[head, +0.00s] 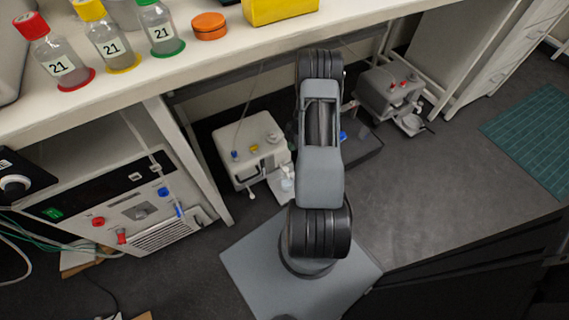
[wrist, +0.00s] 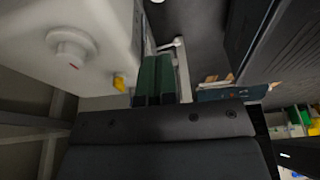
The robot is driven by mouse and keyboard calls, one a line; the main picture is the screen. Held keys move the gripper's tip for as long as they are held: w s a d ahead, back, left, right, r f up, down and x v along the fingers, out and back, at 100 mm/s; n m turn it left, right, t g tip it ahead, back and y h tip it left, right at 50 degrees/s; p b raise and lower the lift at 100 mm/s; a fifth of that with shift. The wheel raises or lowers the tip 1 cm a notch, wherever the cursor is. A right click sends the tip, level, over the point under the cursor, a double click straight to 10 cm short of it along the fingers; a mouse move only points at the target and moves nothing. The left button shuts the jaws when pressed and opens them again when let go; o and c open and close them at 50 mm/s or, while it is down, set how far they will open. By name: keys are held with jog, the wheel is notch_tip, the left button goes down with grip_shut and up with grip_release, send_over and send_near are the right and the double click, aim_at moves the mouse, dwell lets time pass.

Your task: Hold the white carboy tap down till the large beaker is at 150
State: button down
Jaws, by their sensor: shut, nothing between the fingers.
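The white carboy (head: 248,140) stands on the floor under the bench, with blue and yellow caps on top. A small white tap (head: 251,193) juts from its lower front. A clear vessel (head: 287,184), perhaps the large beaker, stands on a pale stand at its right; its level cannot be read. In the wrist view the white carboy (wrist: 75,35) fills the upper left. My gripper (wrist: 157,60) is shut and empty close beside it, its dark green fingers together. A thin white bar (wrist: 181,65) lies just right of the fingers. My arm hides the gripper in the head view.
A control box (head: 130,205) stands at left. Several labelled bottles (head: 108,42) stand on the bench top (head: 150,85). Open floor lies right of my arm, with a green mat (head: 530,140).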

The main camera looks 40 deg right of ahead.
aim_at(285, 170)
jog(key=shift+f, duration=0.2)
jog(key=b+x, duration=0.1)
jog(key=x, duration=0.3)
jog(key=b+x, duration=0.2)
jog(key=x, duration=0.2)
jog(key=b+x, duration=0.1)
jog(key=x, duration=0.3)
jog(key=shift+d+f, duration=0.3)
jog(key=shift+f, duration=0.1)
jog(key=shift+f+b, duration=0.4)
jog(key=shift+f, duration=0.15)
